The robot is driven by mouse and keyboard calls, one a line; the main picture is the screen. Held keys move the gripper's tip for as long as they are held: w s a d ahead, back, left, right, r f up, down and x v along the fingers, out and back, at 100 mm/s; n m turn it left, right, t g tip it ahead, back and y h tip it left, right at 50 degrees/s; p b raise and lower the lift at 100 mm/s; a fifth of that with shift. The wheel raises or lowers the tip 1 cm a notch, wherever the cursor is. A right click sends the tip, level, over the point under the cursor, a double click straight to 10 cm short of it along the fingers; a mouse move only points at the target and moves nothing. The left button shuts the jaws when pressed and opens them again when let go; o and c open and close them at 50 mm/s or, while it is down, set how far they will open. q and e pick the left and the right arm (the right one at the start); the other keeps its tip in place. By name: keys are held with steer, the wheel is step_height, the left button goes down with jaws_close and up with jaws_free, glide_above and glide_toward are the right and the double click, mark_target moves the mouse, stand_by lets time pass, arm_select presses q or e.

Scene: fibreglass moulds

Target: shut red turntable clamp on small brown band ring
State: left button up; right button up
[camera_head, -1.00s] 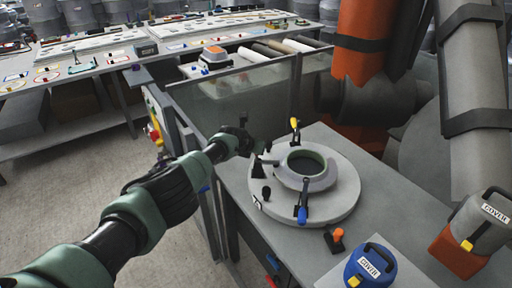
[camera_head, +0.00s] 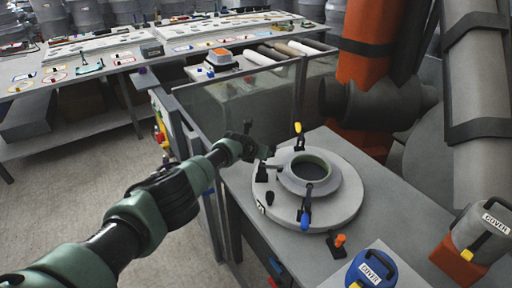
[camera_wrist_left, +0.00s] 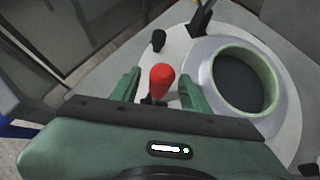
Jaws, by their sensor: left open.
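The red clamp handle (camera_wrist_left: 161,80) stands up between the two green fingers of my left gripper (camera_wrist_left: 160,92) in the left wrist view. The gripper is open, with a finger on each side of the handle. In the head view my left gripper (camera_head: 264,153) is at the left rim of the round grey turntable (camera_head: 338,213); no red handle can be made out there. A ring mould (camera_head: 333,188), grey outside with a greenish inner rim (camera_wrist_left: 270,75), sits on the turntable, right of the gripper. No brown band is clear. My right gripper is not seen.
The turntable also carries a yellow-tipped clamp (camera_head: 299,133) at the back and a blue-handled clamp (camera_head: 305,218) in front. An orange knob (camera_head: 340,240) and a blue cover pot (camera_head: 370,270) are at the front. A glass screen (camera_head: 235,105) stands behind my left arm.

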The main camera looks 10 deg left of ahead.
arm_select(q)
steer(key=p+v, duration=0.2)
steer(key=v, duration=0.4)
steer(key=shift+s+r+p, duration=0.2)
steer(key=shift+s+p, duration=0.15)
steer(key=shift+p, duration=0.05)
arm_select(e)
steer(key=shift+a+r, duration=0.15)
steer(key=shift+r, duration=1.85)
